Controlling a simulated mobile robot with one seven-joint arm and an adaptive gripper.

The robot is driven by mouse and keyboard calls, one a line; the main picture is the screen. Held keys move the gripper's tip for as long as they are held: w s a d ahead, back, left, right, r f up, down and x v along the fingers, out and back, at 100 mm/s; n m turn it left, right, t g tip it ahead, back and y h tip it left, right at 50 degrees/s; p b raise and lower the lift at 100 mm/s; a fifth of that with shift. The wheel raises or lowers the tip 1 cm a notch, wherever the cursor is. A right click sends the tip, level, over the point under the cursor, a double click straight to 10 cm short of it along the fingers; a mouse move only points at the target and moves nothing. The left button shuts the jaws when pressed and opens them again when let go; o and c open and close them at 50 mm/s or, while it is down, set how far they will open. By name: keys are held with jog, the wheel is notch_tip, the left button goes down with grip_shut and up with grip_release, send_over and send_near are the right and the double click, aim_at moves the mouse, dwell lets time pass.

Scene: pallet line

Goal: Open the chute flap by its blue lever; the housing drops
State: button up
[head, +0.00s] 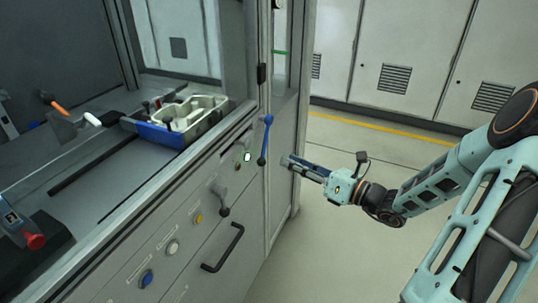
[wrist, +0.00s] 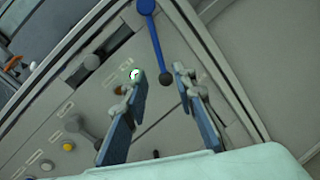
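The blue lever (head: 266,138) is on the front of the grey machine, near its right corner. It stands nearly upright, with a dark ball at its lower end. In the wrist view the blue lever (wrist: 155,35) runs down to that ball, which shows between and beyond my fingertips. My gripper (head: 287,163) is just right of the lever in the head view, apart from it. In the wrist view my gripper (wrist: 160,76) is open, with nothing between its fingers. A pale housing-like part (head: 200,107) sits in a blue-fronted tray on the machine. I cannot make out the chute flap clearly.
A lit white-green button (head: 247,157) is just left of the lever's lower end. A grey knobbed lever (head: 221,197), a yellow button (head: 198,219) and a black handle (head: 222,248) are on the panel. Clear floor lies right of the machine, before grey cabinets (head: 405,60).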

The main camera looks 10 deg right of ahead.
jog(key=b+x, duration=0.2)
jog(key=x, duration=0.6)
jog(key=shift+w+a, duration=0.25)
jog(key=shift+w, duration=0.05)
jog(key=shift+c, duration=0.5)
grip_shut()
